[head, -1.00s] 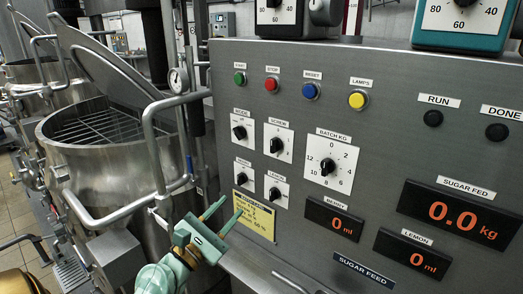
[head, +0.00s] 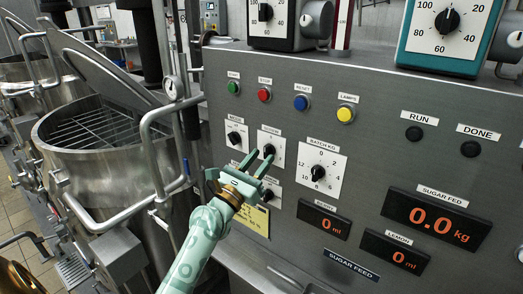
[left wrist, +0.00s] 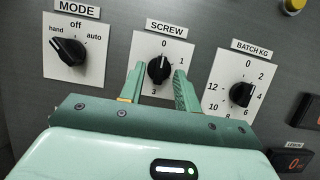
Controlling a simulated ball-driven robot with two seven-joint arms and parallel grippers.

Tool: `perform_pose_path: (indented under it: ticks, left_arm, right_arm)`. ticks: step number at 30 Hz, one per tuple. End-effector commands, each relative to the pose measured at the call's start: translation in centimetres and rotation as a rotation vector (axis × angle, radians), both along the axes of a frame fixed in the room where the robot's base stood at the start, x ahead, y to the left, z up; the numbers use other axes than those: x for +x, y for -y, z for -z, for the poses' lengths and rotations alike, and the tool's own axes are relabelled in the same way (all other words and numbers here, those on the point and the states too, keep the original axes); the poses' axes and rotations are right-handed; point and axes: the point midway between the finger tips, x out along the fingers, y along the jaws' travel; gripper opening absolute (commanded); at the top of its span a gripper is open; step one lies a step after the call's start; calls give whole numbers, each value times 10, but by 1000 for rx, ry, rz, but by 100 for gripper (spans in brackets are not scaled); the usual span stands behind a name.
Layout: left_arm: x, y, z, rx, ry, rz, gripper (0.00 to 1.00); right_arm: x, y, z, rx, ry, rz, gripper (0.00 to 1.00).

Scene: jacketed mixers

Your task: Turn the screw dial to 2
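The screw dial (left wrist: 159,68) is a black knob on a white plate marked 0, 1 and 3 where it shows, under a SCREW label in the left wrist view. Its pointer is up, toward 0. In the head view the screw dial (head: 269,150) is partly covered by my gripper. My left gripper (head: 258,160) is open, with one green finger on each side of the knob in the left wrist view (left wrist: 158,85). I cannot tell whether the fingers touch the knob. The 2 mark is hidden. My right gripper is not in view.
The mode dial (left wrist: 68,49) is left of the screw dial and the batch dial (left wrist: 241,94) is right of it. Coloured buttons, such as the red one (head: 264,95), sit above. A steel mixer (head: 100,160) stands left of the panel.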

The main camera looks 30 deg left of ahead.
Motion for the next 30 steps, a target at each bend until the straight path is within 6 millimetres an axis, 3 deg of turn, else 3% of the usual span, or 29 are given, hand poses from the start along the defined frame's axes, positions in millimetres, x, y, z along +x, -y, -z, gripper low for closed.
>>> perform_pose_path:
  ticks: [4,13,16,17,30]
  left_arm:
    - [11,1,-5,-1,0,1,33]
    - [13,2,-4,-1,-1,0,33]
    - [13,2,-4,-1,-1,0,5]
    - [13,1,-4,-1,-1,0,0]
    - [13,1,-3,54,4,1,0]
  right_arm:
    - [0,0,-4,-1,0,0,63]
    - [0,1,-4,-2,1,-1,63]
    - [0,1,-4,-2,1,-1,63]
    - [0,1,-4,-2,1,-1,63]
    - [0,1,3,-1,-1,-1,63]
